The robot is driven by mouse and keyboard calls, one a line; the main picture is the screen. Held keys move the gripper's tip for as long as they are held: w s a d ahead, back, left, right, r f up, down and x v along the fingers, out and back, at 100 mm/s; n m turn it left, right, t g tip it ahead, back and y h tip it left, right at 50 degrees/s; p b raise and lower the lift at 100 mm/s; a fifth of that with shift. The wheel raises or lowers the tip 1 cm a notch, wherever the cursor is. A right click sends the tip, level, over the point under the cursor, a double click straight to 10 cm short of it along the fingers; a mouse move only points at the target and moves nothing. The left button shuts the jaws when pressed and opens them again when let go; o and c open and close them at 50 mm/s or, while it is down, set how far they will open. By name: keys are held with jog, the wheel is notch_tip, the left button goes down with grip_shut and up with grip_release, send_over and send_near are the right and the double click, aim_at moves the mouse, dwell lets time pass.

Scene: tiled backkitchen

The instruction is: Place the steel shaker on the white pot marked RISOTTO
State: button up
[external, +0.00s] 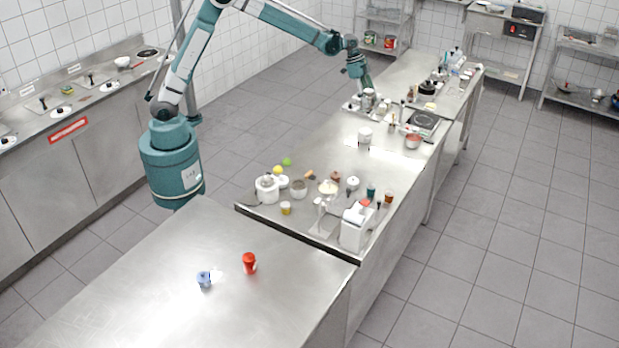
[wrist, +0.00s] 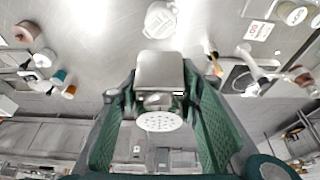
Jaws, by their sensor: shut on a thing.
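My gripper (wrist: 158,100) is shut on the steel shaker (wrist: 160,70). The shaker's body and its pale perforated end (wrist: 159,121) show between the green fingers in the wrist view. In the external view my gripper (external: 364,86) is over the far part of the counter, and the steel thing under it is too small to tell apart from nearby items. A white pot (external: 364,136) stands on the counter nearer the camera than my gripper. A white pot also shows ahead of the shaker in the wrist view (wrist: 161,18), apart from it. Its marking is too small to read.
Several jars and utensils crowd the counter around my gripper. The counter between the white pot and the nearer group of small items is clear.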

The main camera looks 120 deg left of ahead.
jog(key=shift+w+f, duration=0.1)
jog(key=shift+f, duration=1.55)
jog(key=shift+f, duration=0.15)
send_over(369, 131)
jog(key=s, duration=0.2)
jog(key=shift+w+d+f, duration=0.1)
jog(key=shift+f, duration=1.4)
jog(key=shift+d+f, duration=0.1)
jog(key=shift+f, duration=1.4)
jog(key=shift+f+p, duration=0.3)
jog(key=shift+f, duration=1.6)
jog(key=shift+f, duration=0.2)
jog(key=o, duration=1)
jog(key=shift+r, duration=0.15)
